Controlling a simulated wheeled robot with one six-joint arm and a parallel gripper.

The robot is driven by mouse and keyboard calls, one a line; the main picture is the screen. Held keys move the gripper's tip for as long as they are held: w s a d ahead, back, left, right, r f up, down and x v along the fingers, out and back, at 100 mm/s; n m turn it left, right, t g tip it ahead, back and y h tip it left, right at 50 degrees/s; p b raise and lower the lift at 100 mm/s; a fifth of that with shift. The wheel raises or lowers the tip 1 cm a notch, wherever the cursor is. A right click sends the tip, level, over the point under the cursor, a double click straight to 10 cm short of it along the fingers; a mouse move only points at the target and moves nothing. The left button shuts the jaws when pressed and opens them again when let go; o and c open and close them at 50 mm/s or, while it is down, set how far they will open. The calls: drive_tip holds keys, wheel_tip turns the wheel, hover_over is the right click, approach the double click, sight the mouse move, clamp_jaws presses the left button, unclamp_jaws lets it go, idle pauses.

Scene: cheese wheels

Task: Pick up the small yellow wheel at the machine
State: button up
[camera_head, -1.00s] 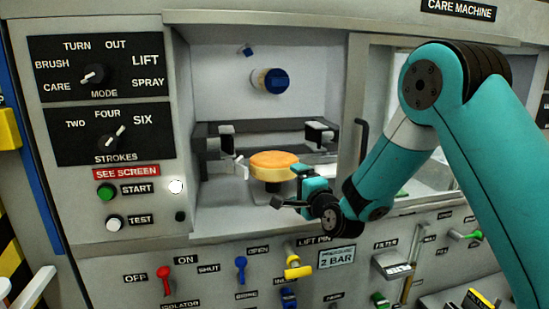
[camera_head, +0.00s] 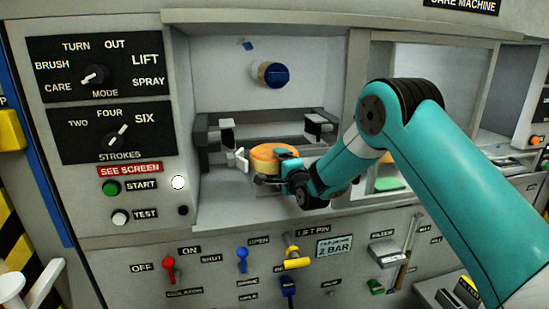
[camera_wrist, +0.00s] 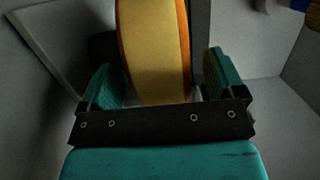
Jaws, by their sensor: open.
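The small yellow wheel (camera_head: 272,155), with an orange top, sits in the open bay of the care machine (camera_head: 215,75), in front of the dark clamp rail. My gripper (camera_head: 272,167) reaches into the bay from the right, at the wheel's near side. In the wrist view the wheel (camera_wrist: 155,50) stands between the two teal fingers of my gripper (camera_wrist: 160,82). The fingers are open, with a visible gap on each side of the wheel. The wheel's far end and its underside are hidden.
Metal clamp jaws (camera_head: 227,132) stand behind and left of the wheel, and another clamp (camera_head: 318,125) stands at the right. A blue-capped nozzle (camera_head: 273,74) projects from the back wall above. Levers, including a yellow one (camera_head: 296,260), line the panel below the bay.

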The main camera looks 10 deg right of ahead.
drive_tip(key=c, duration=1.6)
drive_tip(key=shift+r, duration=0.3)
